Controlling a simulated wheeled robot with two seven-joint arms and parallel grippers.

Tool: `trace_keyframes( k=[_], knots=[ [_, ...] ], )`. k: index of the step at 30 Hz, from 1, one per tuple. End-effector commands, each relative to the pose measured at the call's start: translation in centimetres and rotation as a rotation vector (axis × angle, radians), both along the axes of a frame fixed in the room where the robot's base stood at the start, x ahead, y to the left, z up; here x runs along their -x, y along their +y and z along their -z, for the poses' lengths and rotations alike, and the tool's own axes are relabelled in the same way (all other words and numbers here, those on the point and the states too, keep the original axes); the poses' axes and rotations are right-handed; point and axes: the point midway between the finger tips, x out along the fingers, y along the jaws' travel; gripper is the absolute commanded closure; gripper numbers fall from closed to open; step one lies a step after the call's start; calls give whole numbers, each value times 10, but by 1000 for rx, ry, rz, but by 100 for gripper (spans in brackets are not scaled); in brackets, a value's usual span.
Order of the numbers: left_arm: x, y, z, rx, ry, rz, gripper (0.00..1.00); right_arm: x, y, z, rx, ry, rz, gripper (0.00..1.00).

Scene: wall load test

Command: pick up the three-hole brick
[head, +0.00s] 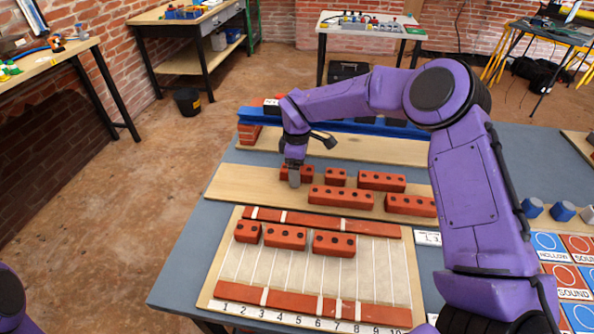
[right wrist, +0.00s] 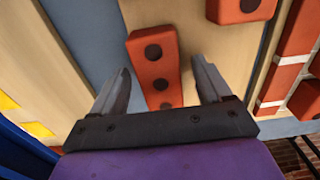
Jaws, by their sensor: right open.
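The three-hole brick (right wrist: 153,66) is red with three dark round holes in a row. In the right wrist view it lies between the two fingers of my right gripper (right wrist: 159,66), its near end partly hidden by the gripper body. The fingers are apart, with a gap showing on both sides. In the head view the same brick (head: 309,173) lies at the left end of the back row on the wooden plank (head: 240,186). My right gripper (head: 294,176) points down over it and hides part of it. My left gripper is out of view.
A numbered board (head: 232,262) in front holds several bricks. A blue beam (head: 345,127) runs behind. Blue table shows at the left.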

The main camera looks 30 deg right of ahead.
Motion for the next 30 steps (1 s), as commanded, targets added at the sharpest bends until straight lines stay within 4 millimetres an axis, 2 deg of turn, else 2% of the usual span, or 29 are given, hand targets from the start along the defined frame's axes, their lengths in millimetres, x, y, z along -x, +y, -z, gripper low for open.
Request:
trace_keyframes(
  k=[4,10,18,22,26,30],
  knots=[
    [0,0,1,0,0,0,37,0,0,0,0,0,0,22],
    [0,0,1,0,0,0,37,0,0,0,-1,-1,0,87],
    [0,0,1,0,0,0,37,0,0,-2,-1,-2,0,89],
    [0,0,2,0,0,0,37,-1,0,-12,-1,-5,0,89],
    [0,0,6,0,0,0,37,0,1,-35,-3,-6,0,89],
    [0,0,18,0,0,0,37,28,16,-69,-3,-8,-3,89]
  ],
)
